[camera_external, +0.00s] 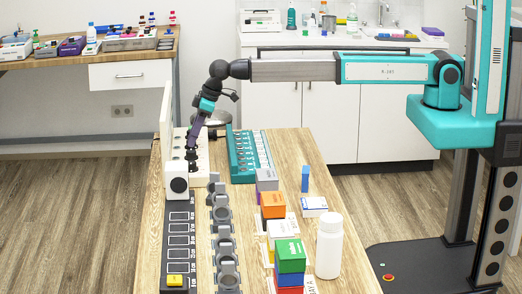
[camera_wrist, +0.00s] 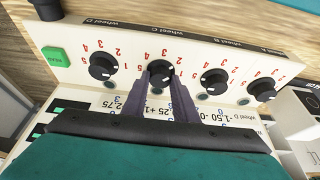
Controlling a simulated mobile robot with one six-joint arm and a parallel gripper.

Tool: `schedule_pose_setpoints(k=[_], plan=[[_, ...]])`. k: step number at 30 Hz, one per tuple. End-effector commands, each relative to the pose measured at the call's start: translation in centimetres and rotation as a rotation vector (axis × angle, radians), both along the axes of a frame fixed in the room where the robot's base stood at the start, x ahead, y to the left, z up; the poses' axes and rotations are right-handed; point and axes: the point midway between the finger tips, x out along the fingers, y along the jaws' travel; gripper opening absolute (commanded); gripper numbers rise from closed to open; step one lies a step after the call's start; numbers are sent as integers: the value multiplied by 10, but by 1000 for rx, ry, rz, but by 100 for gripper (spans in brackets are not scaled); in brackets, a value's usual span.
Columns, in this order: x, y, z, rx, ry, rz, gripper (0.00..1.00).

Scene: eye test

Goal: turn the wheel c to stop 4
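Wheel C (camera_wrist: 160,72) is a black knob on a white panel (camera_wrist: 225,55), with red stop numbers around it. The panel appears upside down in the wrist view. My gripper (camera_wrist: 160,78) has its two dark grey-purple fingers at wheel C, one towards each side. The fingers are apart, but I cannot tell whether they press on the knob. Its pointer is too small and covered to read. In the outside view my gripper (camera_external: 191,145) points down at the white panel at the table's far left.
Wheel D (camera_wrist: 102,66) is left of wheel C, wheel B (camera_wrist: 214,81) and wheel A (camera_wrist: 262,89) right. A green button (camera_wrist: 54,57) is at the panel's left. On the table stand a teal rack (camera_external: 240,160), stacked coloured boxes (camera_external: 290,255) and a white bottle (camera_external: 329,248).

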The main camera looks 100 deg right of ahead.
Motion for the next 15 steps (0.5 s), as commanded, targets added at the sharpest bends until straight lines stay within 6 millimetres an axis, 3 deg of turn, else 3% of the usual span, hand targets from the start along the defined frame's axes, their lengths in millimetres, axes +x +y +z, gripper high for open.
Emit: schedule_pose_setpoints(k=[15], plan=[[0, 0, 0, 3, 0, 62, 4]])
